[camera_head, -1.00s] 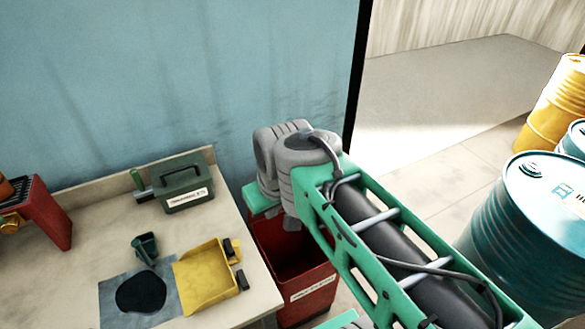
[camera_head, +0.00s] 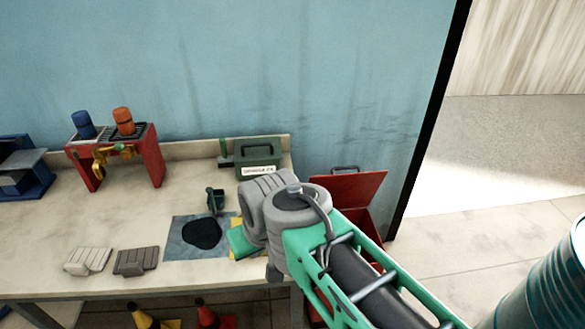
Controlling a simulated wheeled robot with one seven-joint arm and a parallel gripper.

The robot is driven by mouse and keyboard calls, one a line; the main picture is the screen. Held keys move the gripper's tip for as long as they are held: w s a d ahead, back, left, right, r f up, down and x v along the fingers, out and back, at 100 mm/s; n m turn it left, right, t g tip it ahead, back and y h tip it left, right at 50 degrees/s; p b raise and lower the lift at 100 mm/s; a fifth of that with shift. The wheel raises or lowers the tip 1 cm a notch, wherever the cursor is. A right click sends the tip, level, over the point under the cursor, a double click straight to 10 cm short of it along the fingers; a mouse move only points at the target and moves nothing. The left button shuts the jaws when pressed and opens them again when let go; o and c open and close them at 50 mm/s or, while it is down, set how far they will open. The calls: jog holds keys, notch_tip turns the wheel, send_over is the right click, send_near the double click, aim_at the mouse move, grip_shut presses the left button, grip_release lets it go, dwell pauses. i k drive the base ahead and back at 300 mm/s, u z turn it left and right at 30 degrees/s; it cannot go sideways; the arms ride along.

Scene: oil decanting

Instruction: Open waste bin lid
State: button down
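The red waste bin (camera_head: 374,227) stands on the floor at the right end of the workbench, against the blue wall. Its red lid (camera_head: 355,190) is up, tilted back towards the wall, with a dark handle at its top edge. Part of the dark inside of the bin shows below the lid. My green and grey arm covers the bin's front and left side. My arm's grey joint is left of the bin, over the bench's right end. My gripper's fingers do not show, so their state and any contact are hidden.
The workbench (camera_head: 110,213) holds a dark green box (camera_head: 258,164), a small dark scoop (camera_head: 215,200), a blue mat (camera_head: 181,249) with a black spill, and a partly hidden yellow dustpan (camera_head: 236,222). A teal drum (camera_head: 550,285) stands at the lower right. Open floor lies beyond the doorway.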

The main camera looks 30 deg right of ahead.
aim_at(353, 190)
jog(key=u, duration=1.15)
jog(key=k, duration=0.85)
jog(key=z, duration=1)
jog(key=i, duration=1)
jog(key=u, duration=0.05)
